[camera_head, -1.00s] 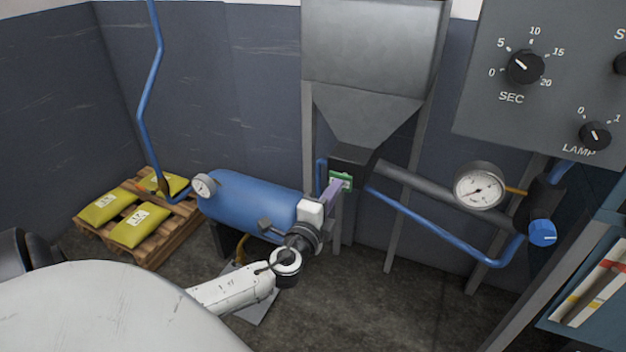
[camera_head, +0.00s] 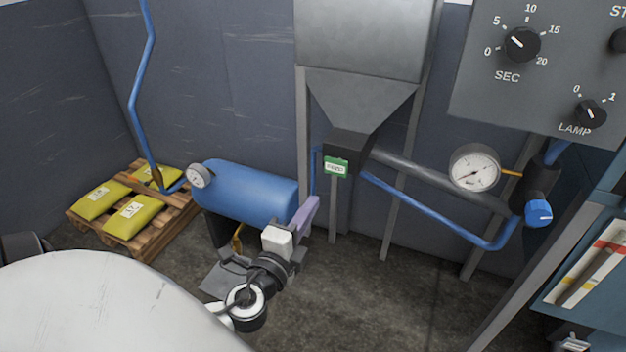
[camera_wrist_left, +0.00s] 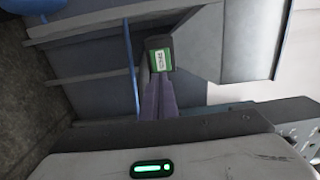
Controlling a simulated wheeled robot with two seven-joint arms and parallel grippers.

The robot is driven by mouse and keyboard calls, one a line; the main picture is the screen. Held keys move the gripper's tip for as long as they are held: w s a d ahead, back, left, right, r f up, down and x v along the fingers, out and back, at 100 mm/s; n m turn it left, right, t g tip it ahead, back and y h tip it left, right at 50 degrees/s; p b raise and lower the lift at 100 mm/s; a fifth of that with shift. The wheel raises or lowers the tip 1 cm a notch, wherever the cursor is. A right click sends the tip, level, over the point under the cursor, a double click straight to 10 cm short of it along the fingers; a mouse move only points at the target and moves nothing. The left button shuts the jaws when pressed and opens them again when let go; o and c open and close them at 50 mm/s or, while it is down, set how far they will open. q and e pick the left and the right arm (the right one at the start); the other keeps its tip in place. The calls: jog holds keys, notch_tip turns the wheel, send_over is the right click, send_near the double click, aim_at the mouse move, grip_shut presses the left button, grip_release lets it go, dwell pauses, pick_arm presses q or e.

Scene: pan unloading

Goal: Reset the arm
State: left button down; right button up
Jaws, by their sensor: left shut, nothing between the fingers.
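My left arm comes in from the lower left of the head view. My left gripper (camera_head: 309,213) has purple fingers that are shut with nothing between them. It points up and right, in front of the right end of the blue tank (camera_head: 240,190) and apart from the hopper outlet with the green label (camera_head: 336,166). In the left wrist view the purple fingers (camera_wrist_left: 158,98) point toward the green label (camera_wrist_left: 161,60), which shows just beyond their tips. My right gripper is in neither view.
A grey hopper (camera_head: 360,100) on legs stands behind. A blue pipe (camera_head: 430,214) and a gauge (camera_head: 475,168) are to its right. A control panel (camera_head: 545,70) hangs at upper right. Yellow bags (camera_head: 133,216) lie on a wooden pallet (camera_head: 165,238) at left.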

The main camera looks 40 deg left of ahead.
pick_arm(q)
jog(key=s+d+f+n+g+h, duration=0.2)
jog(key=s+d+f+n+g, duration=0.15)
jog(key=f, duration=0.45)
jog(key=s+d+f+n+g+h, duration=0.2)
jog(key=s+d+f, duration=0.2)
jog(key=f, duration=0.3)
jog(key=s+d+f+n+g+h, duration=0.1)
jog(key=s+d+f+n+h, duration=0.1)
jog(key=d, duration=0.5)
jog(key=s+d+f+n+g+h+p, duration=0.1)
jog(key=s+d+f+n+g+h, duration=0.1)
jog(key=s+d+f+n, duration=0.2)
jog(key=s+d, duration=0.2)
jog(key=shift+s+d+f, duration=0.2)
jog(key=shift+d, duration=0.2)
jog(key=shift+a+n, duration=0.1)
jog(key=shift+n, duration=0.15)
